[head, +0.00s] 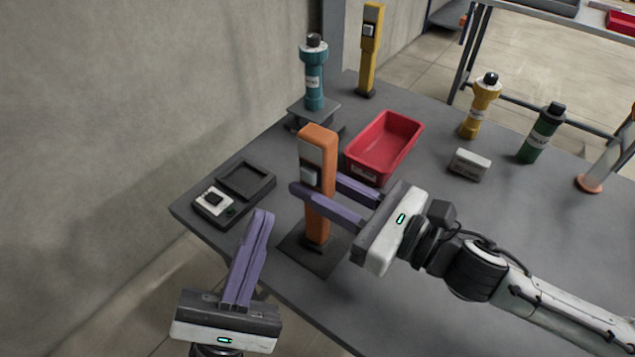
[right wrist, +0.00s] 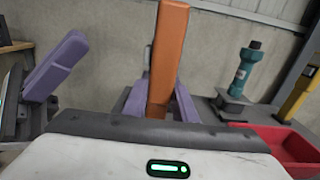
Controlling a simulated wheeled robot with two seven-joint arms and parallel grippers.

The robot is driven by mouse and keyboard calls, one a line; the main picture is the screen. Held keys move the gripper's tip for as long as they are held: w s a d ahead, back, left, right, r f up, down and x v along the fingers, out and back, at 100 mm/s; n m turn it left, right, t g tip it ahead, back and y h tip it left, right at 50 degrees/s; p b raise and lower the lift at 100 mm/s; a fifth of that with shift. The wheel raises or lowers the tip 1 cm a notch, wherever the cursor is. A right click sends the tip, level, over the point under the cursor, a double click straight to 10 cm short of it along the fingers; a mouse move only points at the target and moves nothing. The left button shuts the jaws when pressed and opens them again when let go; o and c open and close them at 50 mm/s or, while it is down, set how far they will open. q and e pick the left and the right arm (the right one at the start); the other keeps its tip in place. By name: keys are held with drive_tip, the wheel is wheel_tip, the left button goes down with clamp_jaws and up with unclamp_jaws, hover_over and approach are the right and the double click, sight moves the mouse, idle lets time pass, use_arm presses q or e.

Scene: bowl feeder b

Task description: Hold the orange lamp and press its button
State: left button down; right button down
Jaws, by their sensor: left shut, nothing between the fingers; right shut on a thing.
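The orange lamp (head: 319,218) stands upright on a dark square base (head: 312,252) near the table's left front edge. A pale panel with a light button block (head: 310,176) is on its left-facing side. My right gripper (head: 318,193) is shut on the lamp's post, one purple finger on each side. In the right wrist view the lamp (right wrist: 168,55) rises between the fingers; its button is hidden there. My left gripper (head: 262,214) is shut and empty, its fingers together, pointing up, apart from the lamp on its lower left. It also shows in the right wrist view (right wrist: 75,45).
A black tray device with a white switch block (head: 213,201) lies left of the lamp. A red bin (head: 412,123), a teal bottle (head: 314,80) on a stand and a yellow lamp (head: 371,50) are behind. Yellow (head: 480,108) and green (head: 541,135) bottles and a grey box (head: 469,165) stand right.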

drive_tip(key=c, duration=1.4)
unclamp_jaws()
drive_tip(key=shift+o, duration=0.2)
drive_tip(key=p+v, duration=0.1)
drive_tip(key=v, duration=1.9)
drive_tip(key=shift+p, duration=0.35)
